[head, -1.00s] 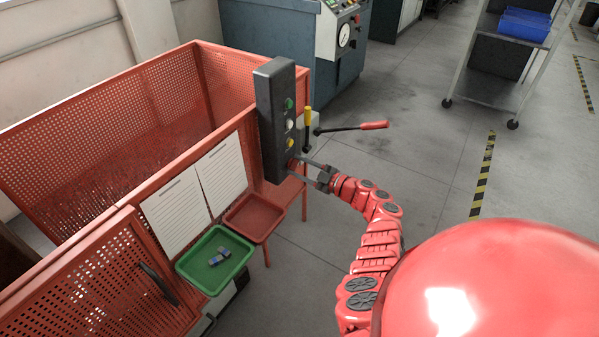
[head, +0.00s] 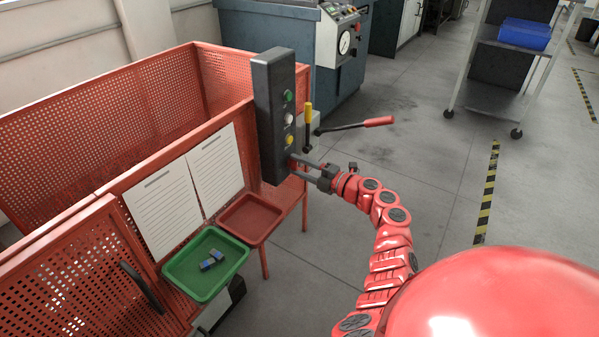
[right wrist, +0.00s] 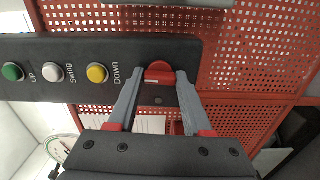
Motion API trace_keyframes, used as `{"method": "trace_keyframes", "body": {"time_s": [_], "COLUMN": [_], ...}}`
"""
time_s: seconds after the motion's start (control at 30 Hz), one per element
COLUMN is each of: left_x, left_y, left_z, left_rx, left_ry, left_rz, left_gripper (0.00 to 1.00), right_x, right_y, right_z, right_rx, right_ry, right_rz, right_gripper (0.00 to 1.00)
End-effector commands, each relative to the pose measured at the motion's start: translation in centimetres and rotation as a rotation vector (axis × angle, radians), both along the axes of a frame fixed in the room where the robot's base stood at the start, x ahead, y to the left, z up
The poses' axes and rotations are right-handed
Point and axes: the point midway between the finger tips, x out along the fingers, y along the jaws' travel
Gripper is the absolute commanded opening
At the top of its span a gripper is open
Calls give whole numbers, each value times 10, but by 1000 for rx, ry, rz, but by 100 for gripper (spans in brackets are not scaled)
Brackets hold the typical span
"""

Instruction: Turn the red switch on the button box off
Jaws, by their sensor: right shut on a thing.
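The dark grey button box (head: 272,125) stands upright at the corner of the red mesh guard. In the right wrist view the box (right wrist: 90,85) lies sideways, with green, white and yellow buttons in a row. The red switch (right wrist: 159,72) is at its end, past the "Down" label. In the head view the switch is too small and covered to make out. My right gripper (head: 296,163) is at the lower end of the box's face. In the wrist view my right gripper's fingers (right wrist: 161,76) are on either side of the red switch, shut on it. My left gripper is not in view.
A lever with a red handle (head: 379,121) and a yellow-topped lever (head: 308,112) stick out just right of the box. Below the papers are a green tray (head: 180,272) and a red tray (head: 250,217). The floor to the right is open, with a trolley (head: 490,95) behind.

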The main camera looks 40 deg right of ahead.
Motion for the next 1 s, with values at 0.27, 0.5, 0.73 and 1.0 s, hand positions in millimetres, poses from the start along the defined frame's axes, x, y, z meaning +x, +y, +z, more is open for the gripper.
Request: {"method": "trace_keyframes", "body": {"time_s": [0.27, 0.5, 0.73, 1.0], "left_x": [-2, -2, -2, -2], "left_y": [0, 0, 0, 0], "left_z": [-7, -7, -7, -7], "left_rx": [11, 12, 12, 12], "left_ry": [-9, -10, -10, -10], "left_rz": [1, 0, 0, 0], "left_gripper": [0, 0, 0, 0], "right_x": [0, 0, 0, 0], "right_y": [0, 0, 0, 0], "right_z": [-1, 0, 0, 0], "right_rx": [-63, -72, -71, -70], "right_ry": [-25, -29, -28, -28], "right_rz": [1, 1, 1, 1], "right_gripper": [0, 0, 54, 80]}}
